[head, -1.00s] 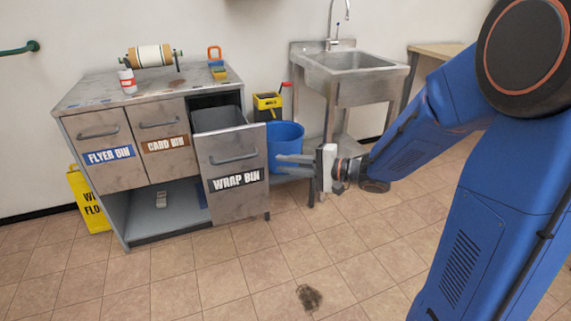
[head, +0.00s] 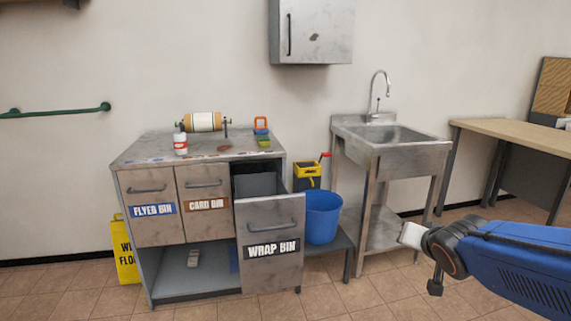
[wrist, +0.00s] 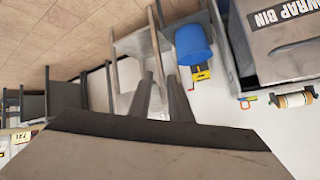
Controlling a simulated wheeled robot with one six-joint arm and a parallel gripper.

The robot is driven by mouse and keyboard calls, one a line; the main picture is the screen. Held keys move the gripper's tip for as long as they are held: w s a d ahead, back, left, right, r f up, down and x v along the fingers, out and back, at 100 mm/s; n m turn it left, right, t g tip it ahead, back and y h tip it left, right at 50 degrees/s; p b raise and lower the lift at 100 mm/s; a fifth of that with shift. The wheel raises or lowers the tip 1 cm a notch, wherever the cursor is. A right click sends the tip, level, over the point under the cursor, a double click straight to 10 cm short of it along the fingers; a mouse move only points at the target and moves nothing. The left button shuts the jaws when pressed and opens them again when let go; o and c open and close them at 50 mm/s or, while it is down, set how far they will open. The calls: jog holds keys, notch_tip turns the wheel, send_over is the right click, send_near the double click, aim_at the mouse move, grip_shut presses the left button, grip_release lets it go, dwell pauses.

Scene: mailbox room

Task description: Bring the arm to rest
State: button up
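My gripper (wrist: 160,80) shows in the wrist view with its two fingers apart and nothing between them. In the head view the pale end of my gripper (head: 412,235) is at the right, in front of the sink stand, with my blue arm reaching in from the right edge. Its fingers cannot be made out there.
The wrap bin (head: 270,245) is pulled out of the cabinet (head: 190,160); the flyer bin (head: 150,207) and card bin (head: 205,203) are shut. A blue bucket (head: 322,218), a sink (head: 390,145) and a wooden table (head: 500,128) stand to the right.

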jog(key=s+a+f+n+g, duration=0.1)
jog(key=s+f+n+g, duration=0.1)
jog(key=s, duration=0.9)
jog(key=s+a+f+n+g+y, duration=0.1)
jog(key=s+a+f+n+g, duration=0.1)
jog(key=s, duration=0.9)
jog(key=shift+s+a+n+g, duration=0.15)
jog(key=shift+n+g, duration=0.55)
jog(key=shift+g, duration=0.4)
